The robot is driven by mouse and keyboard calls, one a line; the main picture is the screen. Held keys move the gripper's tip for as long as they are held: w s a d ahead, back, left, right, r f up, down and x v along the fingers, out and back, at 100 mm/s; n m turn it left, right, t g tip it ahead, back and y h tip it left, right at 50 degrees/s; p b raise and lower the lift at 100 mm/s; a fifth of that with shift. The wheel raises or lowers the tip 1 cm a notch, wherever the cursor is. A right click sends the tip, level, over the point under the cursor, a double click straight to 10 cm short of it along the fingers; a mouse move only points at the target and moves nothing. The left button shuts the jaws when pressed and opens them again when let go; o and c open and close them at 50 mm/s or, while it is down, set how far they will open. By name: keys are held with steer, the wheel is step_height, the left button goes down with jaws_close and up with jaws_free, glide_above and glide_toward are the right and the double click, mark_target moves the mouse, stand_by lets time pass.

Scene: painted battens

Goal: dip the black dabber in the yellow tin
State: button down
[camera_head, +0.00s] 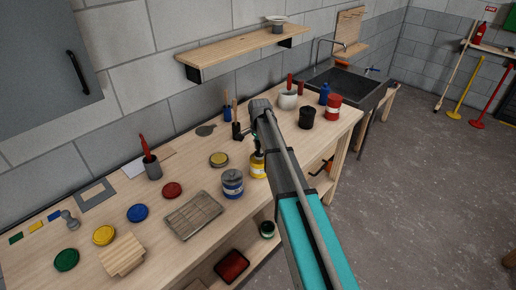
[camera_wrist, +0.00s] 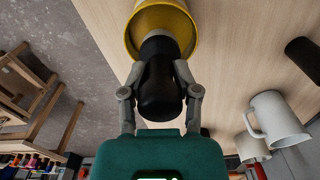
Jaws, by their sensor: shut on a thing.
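The yellow tin (camera_head: 258,170) stands on the bench near its front edge, with its lid off. In the wrist view the open mouth of the yellow tin (camera_wrist: 133,38) faces me at the top. My gripper (camera_wrist: 160,70) is shut on the black dabber (camera_wrist: 160,95), one finger on each side. The dabber's far end overlaps the tin's mouth; how deep it sits is hidden. In the head view my gripper (camera_head: 259,142) is right above the tin, and only a dark bit of the dabber shows at the rim.
A blue-banded tin (camera_head: 232,185) stands close left of the yellow tin. A black pot (camera_head: 306,118), a white mug (camera_head: 287,100) and a red tin (camera_head: 333,107) stand to the right. A wire rack (camera_head: 194,216) and several coloured lids lie left. A wall shelf (camera_head: 240,47) hangs behind.

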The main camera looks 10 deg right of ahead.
mark_target(259, 153)
steer(key=shift+f+b, duration=1.6)
steer(key=shift+f, duration=0.2)
stand_by(0.4)
steer(key=shift+r+p, duration=2.3)
step_height(259, 153, up, 5)
steer(key=p, duration=0.5)
steer(key=shift+f, duration=0.1)
stand_by(0.4)
